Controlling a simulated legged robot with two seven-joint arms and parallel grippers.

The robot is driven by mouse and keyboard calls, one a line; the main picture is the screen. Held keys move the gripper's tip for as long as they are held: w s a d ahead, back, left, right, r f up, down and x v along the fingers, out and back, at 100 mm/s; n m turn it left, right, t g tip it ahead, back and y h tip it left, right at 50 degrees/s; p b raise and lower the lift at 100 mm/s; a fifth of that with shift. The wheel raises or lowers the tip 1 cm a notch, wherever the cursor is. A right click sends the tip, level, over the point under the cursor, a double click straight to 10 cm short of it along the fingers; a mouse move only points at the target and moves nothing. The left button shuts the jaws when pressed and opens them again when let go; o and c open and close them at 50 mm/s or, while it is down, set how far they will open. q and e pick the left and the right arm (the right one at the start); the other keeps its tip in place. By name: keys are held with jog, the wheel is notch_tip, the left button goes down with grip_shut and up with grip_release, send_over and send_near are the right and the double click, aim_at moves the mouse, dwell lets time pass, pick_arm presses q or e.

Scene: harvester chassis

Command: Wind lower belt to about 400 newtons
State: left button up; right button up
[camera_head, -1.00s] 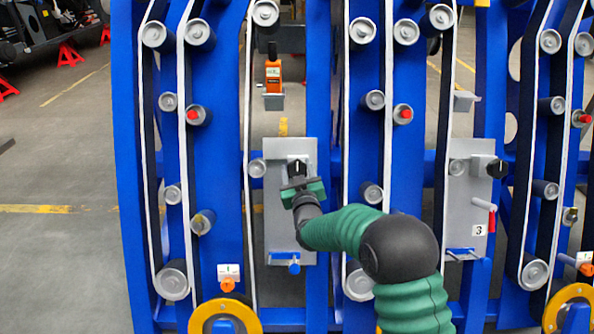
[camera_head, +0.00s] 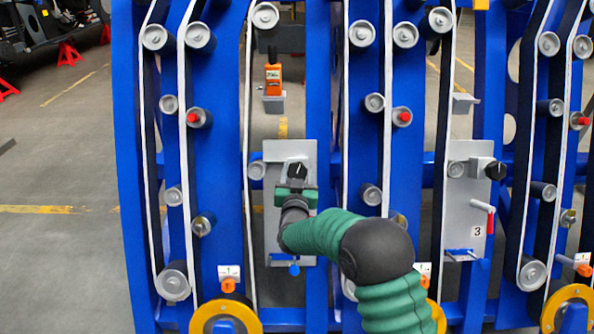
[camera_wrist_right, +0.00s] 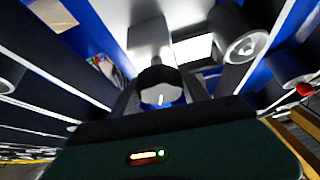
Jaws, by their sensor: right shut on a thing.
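A black knob (camera_head: 297,170) with a white mark sits on a grey plate (camera_head: 306,225) in the middle of the blue chassis. My right gripper (camera_head: 297,184) is shut on the knob from below and in front. Its fingertips are hard to make out. In the right wrist view the knob (camera_wrist_right: 160,88) shows straight ahead, beyond the gripper's green body. A white-edged belt (camera_head: 247,130) runs down left of the plate, past a small roller (camera_head: 257,170). An orange meter (camera_head: 273,78) stands in a grey holder above; its reading is too small to tell. My left gripper is out of view.
A second grey plate (camera_head: 466,210), marked 3, has its own black knob (camera_head: 496,169) and a red-tipped handle (camera_head: 488,215). A blue handle (camera_head: 294,269) is below the first plate. Rollers and blue uprights crowd both sides. Open floor (camera_head: 60,250) lies left.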

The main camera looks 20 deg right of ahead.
jog(key=m+g+h+p, duration=0.1)
jog(key=m, duration=0.2)
jog(key=m+g+h+p, duration=0.1)
jog(key=m+h+p, duration=0.1)
jog(key=m, duration=0.2)
jog(key=shift+r, duration=0.1)
jog(key=shift+m+g+h+p, duration=0.6)
jog(key=shift+m+g+p, duration=0.35)
jog(key=shift+m, duration=0.45)
jog(key=shift+f, duration=0.2)
jog(key=o, duration=1.4)
jog(key=shift+r, duration=0.1)
jog(key=shift+s+a, duration=0.2)
jog(key=shift+s, duration=0.1)
jog(key=p+v, duration=0.4)
jog(key=v, duration=1.2)
jog(key=shift+a+p, duration=0.2)
jog(key=shift+p, duration=0.1)
